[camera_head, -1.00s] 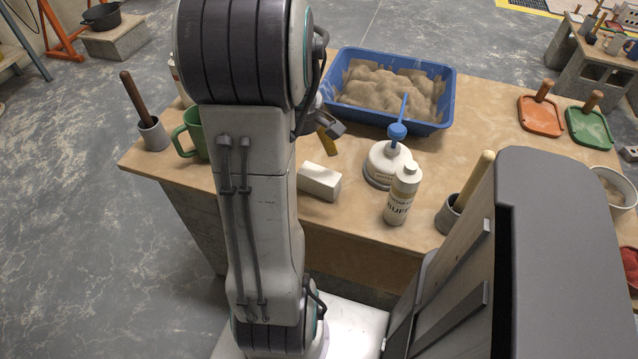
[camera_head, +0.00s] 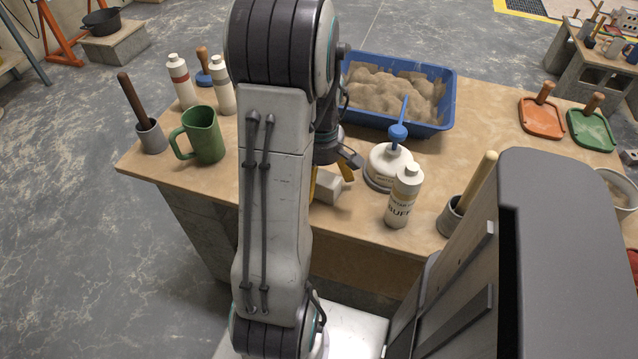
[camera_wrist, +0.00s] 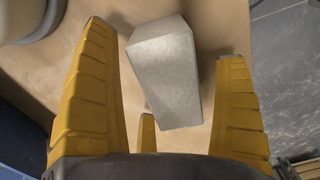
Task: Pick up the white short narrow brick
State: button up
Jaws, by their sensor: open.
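The white short narrow brick (camera_head: 329,188) lies on the wooden table near its front edge, partly hidden behind my arm in the head view. In the wrist view the brick (camera_wrist: 168,75) sits between the yellow fingers of my gripper (camera_wrist: 166,75), with a gap on each side. The gripper is open and above the brick, not holding it. The brick is slightly tilted across the wrist view. In the head view, my gripper (camera_head: 335,172) is mostly hidden by the arm, with parts of its yellow fingers showing at the brick.
A white round container (camera_head: 385,167) with a blue-topped tool and a white bottle (camera_head: 403,197) stand just right of the brick. A blue tub (camera_head: 443,118) of sand is behind. A green mug (camera_head: 206,136) and bottles (camera_head: 183,82) stand left.

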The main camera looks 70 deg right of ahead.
jog(key=shift+f, duration=0.2)
jog(key=c, duration=1.2)
jog(key=shift+r, duration=0.1)
jog(key=shift+c, duration=0.8)
jog(key=shift+r, duration=0.1)
